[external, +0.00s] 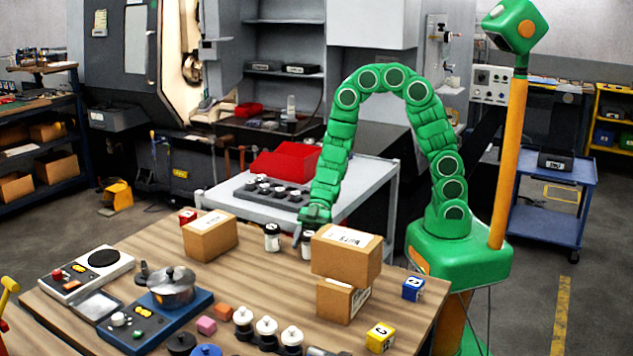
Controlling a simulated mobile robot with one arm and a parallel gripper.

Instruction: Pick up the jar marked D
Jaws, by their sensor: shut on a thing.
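The left jar (272,238) stands clear of my gripper. The right jar (308,240) is at my gripper (303,232), partly hidden by the stacked boxes in front. The gripper points down from the green arm and is shut on this right jar. The letters on both jars are too small to read, so I cannot tell which is marked D. I cannot tell whether the held jar touches the table.
Stacked cardboard boxes (345,254) stand right of the jars, and another box (210,238) stands left. Lettered cubes (413,288), a pot (171,286) on a blue device and white-topped parts (266,328) occupy the front. A grey cart (372,178) stands behind.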

